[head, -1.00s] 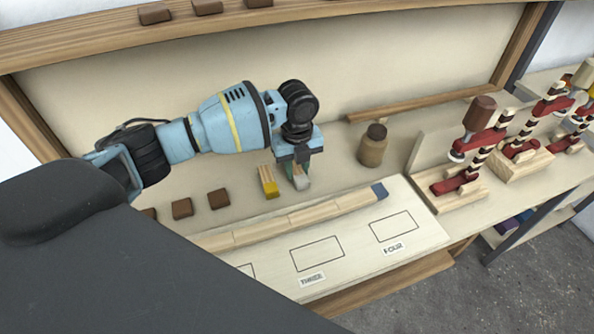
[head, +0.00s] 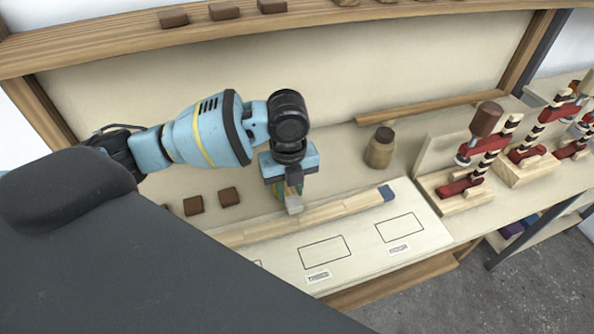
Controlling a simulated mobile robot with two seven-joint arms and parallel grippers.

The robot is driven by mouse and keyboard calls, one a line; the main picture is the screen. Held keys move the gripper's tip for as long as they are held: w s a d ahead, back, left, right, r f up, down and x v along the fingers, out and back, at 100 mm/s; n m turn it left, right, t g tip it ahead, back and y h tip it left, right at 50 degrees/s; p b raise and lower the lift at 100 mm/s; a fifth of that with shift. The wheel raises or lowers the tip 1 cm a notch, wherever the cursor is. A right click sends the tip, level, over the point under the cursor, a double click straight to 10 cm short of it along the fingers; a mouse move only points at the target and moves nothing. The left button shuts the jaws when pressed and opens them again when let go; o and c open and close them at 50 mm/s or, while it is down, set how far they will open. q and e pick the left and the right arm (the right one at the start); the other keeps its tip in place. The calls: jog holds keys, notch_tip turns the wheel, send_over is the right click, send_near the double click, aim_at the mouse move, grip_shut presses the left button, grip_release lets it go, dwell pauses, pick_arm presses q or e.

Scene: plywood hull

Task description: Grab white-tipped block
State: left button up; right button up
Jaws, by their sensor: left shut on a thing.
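My left gripper (head: 290,190) points down over the bench, behind the long wooden strip. It is shut on the white-tipped block (head: 294,205), whose pale end shows below the fingers. The upper part of the block is hidden by the fingers. In the picture the pale end sits close to the strip's back edge; I cannot tell if it touches the bench. The yellow-tipped block is mostly or wholly hidden by the gripper. My right gripper is not in view.
Brown blocks (head: 229,197) lie at left. A brown jar (head: 380,148) and red clamps (head: 465,185) stand at right. A shelf (head: 120,48) runs behind.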

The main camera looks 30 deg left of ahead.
pick_arm(q)
jog(key=shift+s+d+r, duration=0.15)
jog(key=shift+s+d, duration=0.05)
jog(key=shift+s, duration=1.2)
jog(key=shift+s+d+r, duration=0.1)
jog(key=shift+s+d, duration=0.1)
jog(key=shift+s, duration=1.15)
